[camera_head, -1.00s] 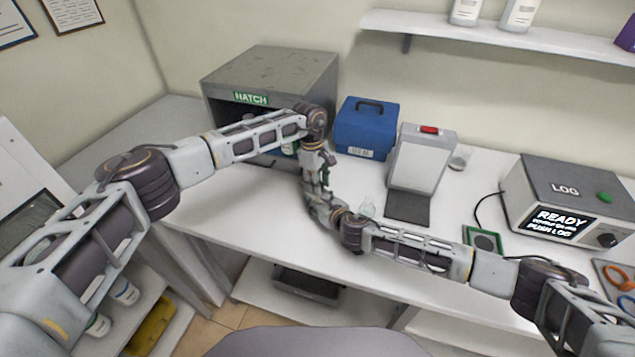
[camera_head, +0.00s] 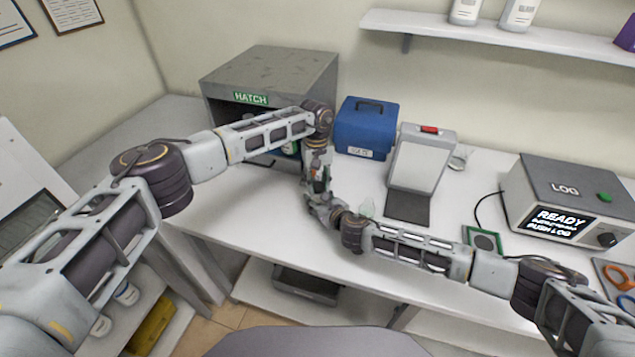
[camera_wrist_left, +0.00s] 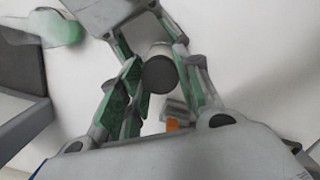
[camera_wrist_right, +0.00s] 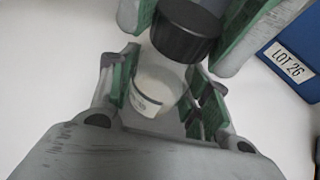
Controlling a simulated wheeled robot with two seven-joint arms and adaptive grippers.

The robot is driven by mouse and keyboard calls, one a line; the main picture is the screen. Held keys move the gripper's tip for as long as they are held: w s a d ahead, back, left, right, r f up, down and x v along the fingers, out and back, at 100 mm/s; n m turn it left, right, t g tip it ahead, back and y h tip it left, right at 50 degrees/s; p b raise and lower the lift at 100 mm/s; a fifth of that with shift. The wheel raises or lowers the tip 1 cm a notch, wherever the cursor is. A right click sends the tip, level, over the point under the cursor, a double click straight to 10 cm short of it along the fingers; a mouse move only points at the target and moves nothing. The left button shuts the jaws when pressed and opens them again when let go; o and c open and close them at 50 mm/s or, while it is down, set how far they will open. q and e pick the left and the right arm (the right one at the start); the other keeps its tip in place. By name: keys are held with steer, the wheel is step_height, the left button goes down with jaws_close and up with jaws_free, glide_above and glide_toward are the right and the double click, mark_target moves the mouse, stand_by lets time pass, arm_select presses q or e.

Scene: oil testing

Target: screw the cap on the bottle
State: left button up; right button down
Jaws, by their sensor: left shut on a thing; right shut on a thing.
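A clear bottle (camera_wrist_right: 155,88) with a pale label stands between the fingers of my right gripper (camera_wrist_right: 160,90), which is shut on its body. A black ribbed cap (camera_wrist_right: 186,30) is at the bottle's mouth; I cannot tell how tightly it sits. My left gripper (camera_wrist_left: 160,85) is shut on the cap, which shows as a dark disc (camera_wrist_left: 159,75) in the left wrist view. Its fingers also show at the top of the right wrist view. In the head view, both grippers meet over the table in front of the hatch, and the arms mostly hide bottle and cap.
The grey hatch box (camera_head: 270,68) stands behind, with a green-marked bottle (camera_head: 291,147) at its opening. A blue case (camera_head: 366,126), a grey device with a red button (camera_head: 420,160) and the LOG box (camera_head: 570,190) stand to the right. The table front (camera_head: 250,215) is clear.

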arm_select(q)
steer(key=m, duration=0.5)
steer(key=shift+m+y, duration=0.3)
steer(key=shift+y, duration=0.1)
steer(key=m, duration=0.5)
steer(key=o, duration=0.7)
steer(key=shift+r, duration=2.25)
steer(key=shift+c, duration=0.4)
